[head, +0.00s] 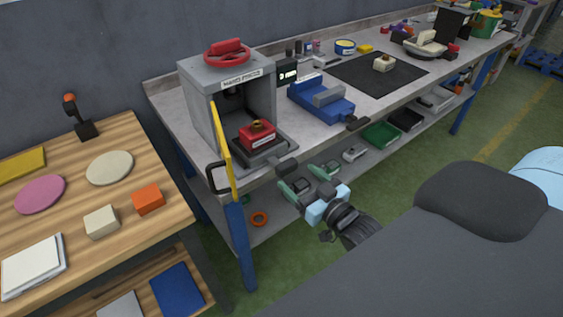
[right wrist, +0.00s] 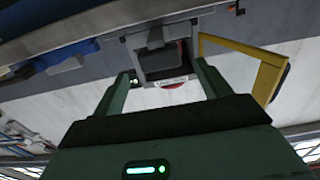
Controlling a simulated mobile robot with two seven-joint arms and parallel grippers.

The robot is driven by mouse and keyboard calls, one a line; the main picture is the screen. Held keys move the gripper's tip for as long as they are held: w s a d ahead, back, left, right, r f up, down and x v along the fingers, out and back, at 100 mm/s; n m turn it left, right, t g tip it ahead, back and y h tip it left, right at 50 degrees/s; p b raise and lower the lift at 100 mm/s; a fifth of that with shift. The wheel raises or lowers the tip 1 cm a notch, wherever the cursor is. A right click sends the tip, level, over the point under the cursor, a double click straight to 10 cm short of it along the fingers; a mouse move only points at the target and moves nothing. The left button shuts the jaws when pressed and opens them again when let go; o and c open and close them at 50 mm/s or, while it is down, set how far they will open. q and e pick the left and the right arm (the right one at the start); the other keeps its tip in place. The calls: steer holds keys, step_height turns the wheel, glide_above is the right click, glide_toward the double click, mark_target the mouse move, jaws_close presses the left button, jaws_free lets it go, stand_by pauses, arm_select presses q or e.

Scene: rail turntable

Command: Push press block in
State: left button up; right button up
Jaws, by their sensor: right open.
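The press block is a red block (head: 258,135) with a pale label and a brass-coloured top. It sits upright on a dark slide plate (head: 273,152) at the mouth of the grey hand press (head: 198,101), in front of the opening. My right gripper (head: 301,179), with green fingers, is open and empty off the bench's front edge, below and to the right of the block, apart from it. In the right wrist view its fingers (right wrist: 161,68) are spread, with the press (right wrist: 165,64) seen between them. The block is not clear there. My left gripper is not in view.
A yellow guard frame (head: 222,145) stands at the press's front left. A red handwheel (head: 227,52) tops the press. A blue vise (head: 320,102) stands to the right on the bench. A wooden table (head: 75,190) with loose items is at left. Floor lies between.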

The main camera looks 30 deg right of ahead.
glide_toward(267, 149)
steer(key=shift+w+d+p, duration=0.1)
steer(key=shift+w+p, duration=0.2)
steer(key=shift+w, duration=0.85)
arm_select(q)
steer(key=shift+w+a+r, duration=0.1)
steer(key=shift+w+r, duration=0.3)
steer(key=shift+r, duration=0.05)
arm_select(e)
steer(key=shift+w, duration=0.7)
steer(key=shift+c, duration=0.2)
